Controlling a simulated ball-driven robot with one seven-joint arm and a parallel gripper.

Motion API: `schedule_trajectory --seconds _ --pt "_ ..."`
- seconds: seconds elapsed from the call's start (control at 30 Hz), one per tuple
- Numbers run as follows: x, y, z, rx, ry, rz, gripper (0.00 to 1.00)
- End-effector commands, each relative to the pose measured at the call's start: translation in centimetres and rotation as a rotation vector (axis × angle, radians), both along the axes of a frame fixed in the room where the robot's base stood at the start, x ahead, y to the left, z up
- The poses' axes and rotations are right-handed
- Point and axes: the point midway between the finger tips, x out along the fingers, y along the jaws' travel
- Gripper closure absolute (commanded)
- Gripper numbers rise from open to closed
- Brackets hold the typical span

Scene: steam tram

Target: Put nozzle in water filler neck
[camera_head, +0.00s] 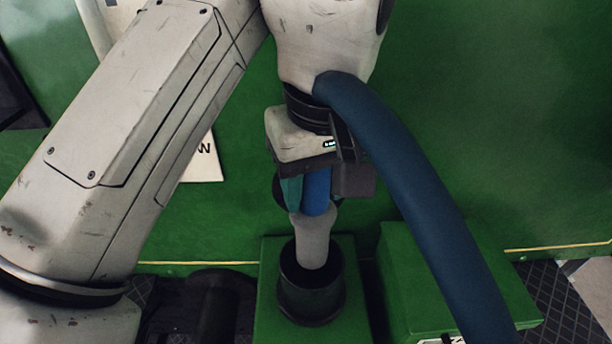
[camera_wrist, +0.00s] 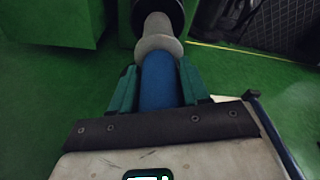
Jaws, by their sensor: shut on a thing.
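The nozzle has a blue grip (camera_head: 317,190) and a grey, flared spout (camera_head: 313,240). My gripper (camera_head: 305,192) is shut on the blue grip, with a teal finger on each side; in the wrist view the fingers (camera_wrist: 159,90) flank the blue part. The water filler neck is a black round collar (camera_head: 311,298) on a green box. The spout points down and its lower end is inside the collar's opening in the head view. The wrist view shows the grey spout (camera_wrist: 157,38) meeting the dark collar (camera_wrist: 158,10). The tip and its depth are hidden.
A thick blue hose (camera_head: 420,190) hangs from near my wrist down the right side. A second green box (camera_head: 450,280) stands to the right of the neck's box (camera_head: 268,310). A green wall (camera_head: 500,130) with a yellow line is behind.

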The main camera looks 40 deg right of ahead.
Motion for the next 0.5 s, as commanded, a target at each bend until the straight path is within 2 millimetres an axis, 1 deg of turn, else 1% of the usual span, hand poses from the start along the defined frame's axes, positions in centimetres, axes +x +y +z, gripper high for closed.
schedule_trajectory --seconds 0.5 --pt "0.0 0.0 -1.2 -0.001 -0.001 0.0 1.0"
